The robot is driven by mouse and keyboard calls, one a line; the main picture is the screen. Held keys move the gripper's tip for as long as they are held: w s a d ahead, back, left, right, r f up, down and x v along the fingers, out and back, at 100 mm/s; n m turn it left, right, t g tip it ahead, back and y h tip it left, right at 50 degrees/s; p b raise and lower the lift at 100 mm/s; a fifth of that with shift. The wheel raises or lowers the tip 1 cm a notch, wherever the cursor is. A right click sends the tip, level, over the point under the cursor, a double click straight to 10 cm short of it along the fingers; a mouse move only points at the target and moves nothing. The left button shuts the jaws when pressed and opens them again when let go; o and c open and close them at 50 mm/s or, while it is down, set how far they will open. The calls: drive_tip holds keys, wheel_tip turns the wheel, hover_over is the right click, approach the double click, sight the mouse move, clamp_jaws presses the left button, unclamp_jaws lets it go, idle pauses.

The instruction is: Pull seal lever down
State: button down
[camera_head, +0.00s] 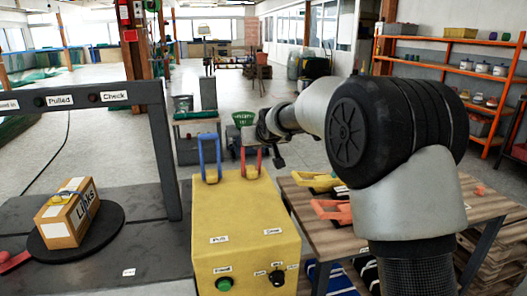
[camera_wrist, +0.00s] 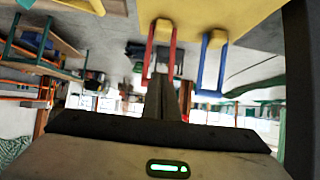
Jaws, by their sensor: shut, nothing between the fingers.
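Two U-shaped levers stand upright at the far end of a yellow box (camera_head: 245,213): a blue lever (camera_head: 210,157) on the left and a red lever (camera_head: 251,151) on the right. I cannot tell which one is the seal lever. My gripper (camera_head: 279,160) is shut and empty, just right of and near the red lever. In the wrist view, which looks upside down, the shut fingers (camera_wrist: 168,84) overlap the end of the red lever (camera_wrist: 173,55). Whether they touch cannot be told. The blue lever (camera_wrist: 221,65) is apart from them.
A green button (camera_head: 223,284) and a dark knob (camera_head: 277,278) are on the box's front. A labelled carton (camera_head: 68,213) sits on a black turntable (camera_head: 107,233) under a dark frame (camera_head: 172,150). A wooden table (camera_head: 310,222) with coloured handles stands to the right.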

drive_tip(key=s+d, duration=0.2)
drive_tip(key=s, duration=0.7)
drive_tip(key=shift+d, duration=0.3)
drive_tip(key=shift+r, duration=0.1)
